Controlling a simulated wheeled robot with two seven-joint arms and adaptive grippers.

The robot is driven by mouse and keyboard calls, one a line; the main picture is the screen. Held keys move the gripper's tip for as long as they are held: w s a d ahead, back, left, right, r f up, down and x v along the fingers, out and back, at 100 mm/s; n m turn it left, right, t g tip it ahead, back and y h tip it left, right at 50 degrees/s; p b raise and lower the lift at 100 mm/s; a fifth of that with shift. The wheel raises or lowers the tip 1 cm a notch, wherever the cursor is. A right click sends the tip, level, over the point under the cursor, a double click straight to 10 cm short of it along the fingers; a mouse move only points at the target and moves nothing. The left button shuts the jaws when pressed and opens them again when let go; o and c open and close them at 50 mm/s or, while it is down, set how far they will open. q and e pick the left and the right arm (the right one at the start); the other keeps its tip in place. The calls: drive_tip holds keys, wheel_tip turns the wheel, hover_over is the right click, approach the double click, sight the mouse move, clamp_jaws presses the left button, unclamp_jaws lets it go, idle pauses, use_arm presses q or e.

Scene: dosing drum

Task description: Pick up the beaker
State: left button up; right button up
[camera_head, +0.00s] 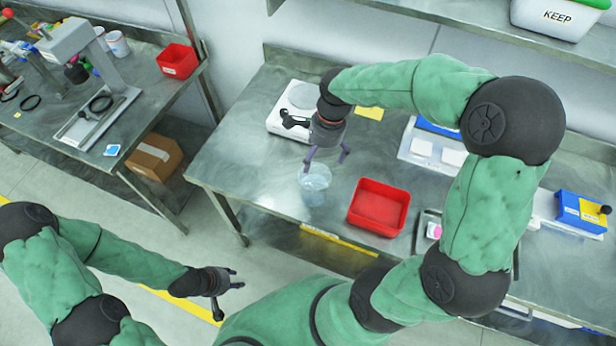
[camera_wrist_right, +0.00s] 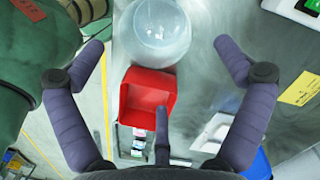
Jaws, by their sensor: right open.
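The beaker (camera_head: 315,184) is a clear glass vessel standing on the steel bench near its front edge. In the right wrist view the beaker (camera_wrist_right: 155,28) shows at the top centre, beyond the line of the fingertips. My right gripper (camera_head: 327,161) is open and empty, just above and behind the beaker in the head view. I cannot tell the exact height gap to the beaker. My left gripper (camera_head: 240,279) is low in front of the bench, its fingers apart and nothing between them.
A red bin (camera_head: 378,207) stands right of the beaker. A white balance or hotplate (camera_head: 290,108) and a yellow note (camera_head: 369,113) lie behind. A blue-and-white device (camera_head: 422,150) is partly behind my right arm. The bench left of the beaker is clear.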

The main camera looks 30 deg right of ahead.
sight(318, 166)
drive_tip(key=shift+s+a+f+b, duration=0.1)
drive_tip(key=shift+a+f+b, duration=0.2)
drive_tip(key=shift+f, duration=1.35)
drive_tip(key=shift+s+a+f+b, duration=0.1)
drive_tip(key=shift+a+f+b, duration=0.25)
drive_tip(key=shift+f, duration=1.35)
drive_tip(key=shift+s+a+f+b, duration=0.15)
drive_tip(key=shift+f+b, duration=0.25)
drive_tip(key=shift+f, duration=1.25)
drive_tip(key=shift+w, duration=0.1)
drive_tip(key=c, duration=1.1)
drive_tip(key=shift+c, duration=1.3)
drive_tip(key=shift+r, duration=0.1)
drive_tip(key=shift+r, duration=0.1)
